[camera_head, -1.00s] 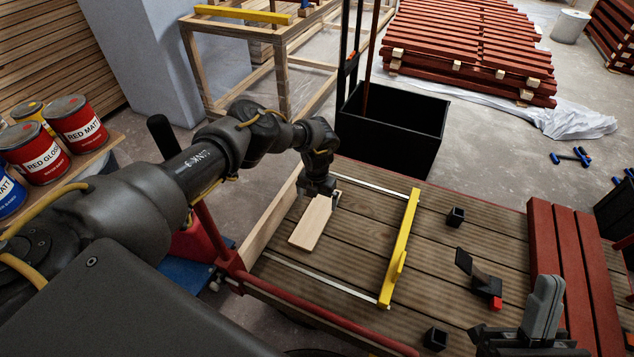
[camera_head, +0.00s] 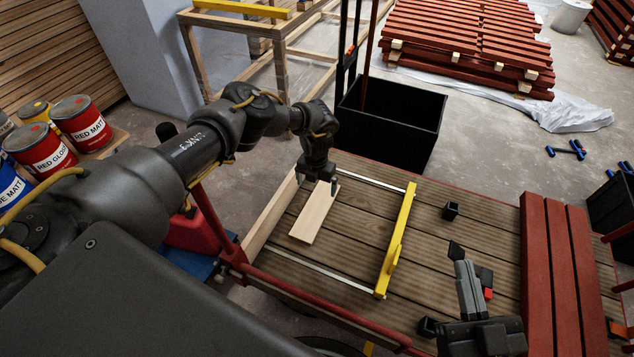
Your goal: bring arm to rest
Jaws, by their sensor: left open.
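My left gripper (camera_head: 319,184) is open, pointing down over the far end of a short pale wooden board (camera_head: 314,218) on the slatted deck (camera_head: 345,233). The gap between its fingers and the board is hard to judge. My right gripper (camera_head: 467,282) comes in at the lower right, in front of a black angled holder (camera_head: 456,250) with a small red block (camera_head: 488,294). It partly hides the holder. Its finger opening cannot be made out, and nothing is clearly held in it.
Small black cups (camera_head: 451,211) stand on the deck. Red boards (camera_head: 560,270) lie at right. A black bin (camera_head: 392,127) stands behind the deck. Paint cans (camera_head: 80,122) stand at left.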

